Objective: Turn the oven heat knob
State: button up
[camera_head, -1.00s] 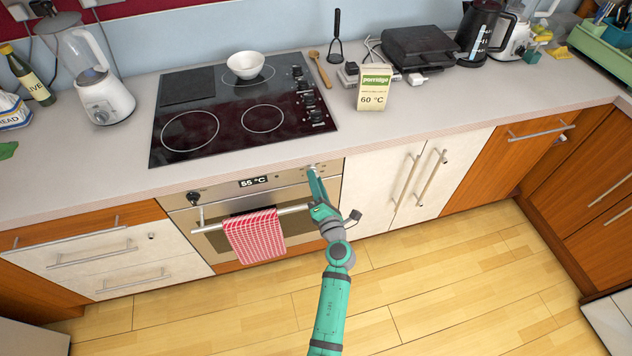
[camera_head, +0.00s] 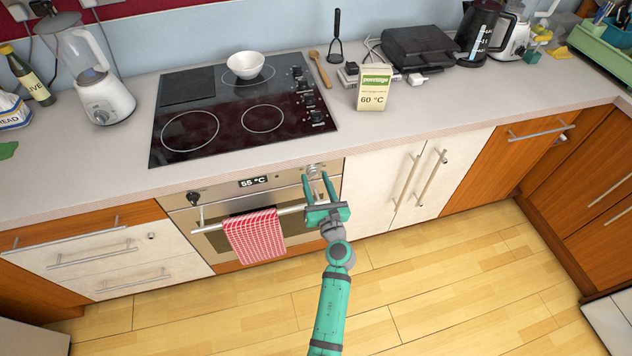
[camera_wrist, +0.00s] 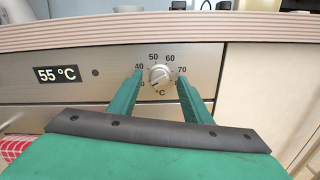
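The oven heat knob (camera_wrist: 160,75) is a small silver dial on the oven's front panel. Around it in the wrist view are marks including 40, 50, 60 and 70. My gripper (camera_wrist: 160,88) is open, with one green finger on each side of the knob; I cannot tell whether either touches it. In the head view the knob (camera_head: 314,169) shows just beyond the fingertips of my gripper (camera_head: 317,178). The oven display (camera_wrist: 57,74) reads 55 °C. A porridge card (camera_head: 374,88) on the counter reads 60 °C.
A red checked towel (camera_head: 255,236) hangs on the oven handle (camera_head: 291,209), left of my gripper. A black knob (camera_head: 193,198) sits at the panel's left. The counter edge (camera_wrist: 130,31) runs just above the panel. The floor in front is clear.

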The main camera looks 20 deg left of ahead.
jog(key=shift+s+d, duration=0.1)
jog(key=shift+s, duration=0.05)
jog(key=shift+v, duration=0.85)
jog(key=v, duration=0.6)
dwell(0.4)
dwell(0.4)
